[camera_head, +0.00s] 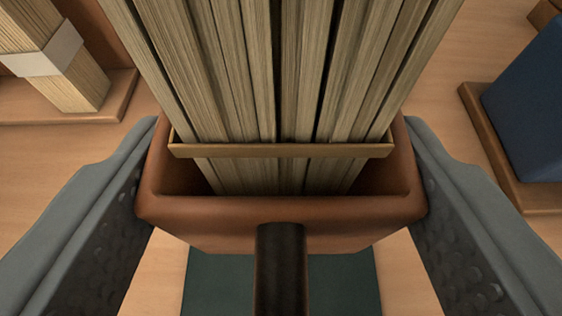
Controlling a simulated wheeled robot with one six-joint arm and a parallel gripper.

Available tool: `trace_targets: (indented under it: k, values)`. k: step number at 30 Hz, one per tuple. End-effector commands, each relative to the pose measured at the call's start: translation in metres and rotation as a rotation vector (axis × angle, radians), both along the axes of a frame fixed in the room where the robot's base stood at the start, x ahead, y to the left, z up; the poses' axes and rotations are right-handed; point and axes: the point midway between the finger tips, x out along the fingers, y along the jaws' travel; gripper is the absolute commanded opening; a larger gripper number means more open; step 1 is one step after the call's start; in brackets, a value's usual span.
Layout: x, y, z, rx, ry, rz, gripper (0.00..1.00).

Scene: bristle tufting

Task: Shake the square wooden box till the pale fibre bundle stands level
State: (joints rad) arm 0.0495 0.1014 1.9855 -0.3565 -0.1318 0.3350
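The square wooden box (285,212), reddish brown with a rounded rim, is in the middle of the view. The pale fibre bundle (265,80) stands in it as long strands with dark gaps, fanning towards the top edge. Its upper ends are out of frame, so I cannot tell whether they are level. A thin wooden strip (281,151) crosses the front of the bundle just above the rim. My gripper (282,165) has one grey finger along each side of the box, both against its walls. A dark rod (281,272) rises in front of the box.
A dark green mat (215,285) shows below the box on the wooden table. At the upper left, another fibre bundle with a white band (45,52) stands on a brown tray (100,112). At the right, a dark blue block (530,105) stands on a wooden base (490,150).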

Motion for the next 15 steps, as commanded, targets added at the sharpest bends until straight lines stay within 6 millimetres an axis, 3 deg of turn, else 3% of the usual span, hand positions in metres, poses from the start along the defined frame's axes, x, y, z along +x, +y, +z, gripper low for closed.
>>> trace_targets:
  k: [3, 9, 15]
  values:
    - [0.000, 0.000, -0.009, 0.000, 0.001, 0.000, 0.37]
    - [0.000, 0.000, 0.012, -0.002, -0.001, 0.001, 0.37]
    - [0.000, 0.000, 0.019, 0.000, 0.000, 0.000, 0.37]
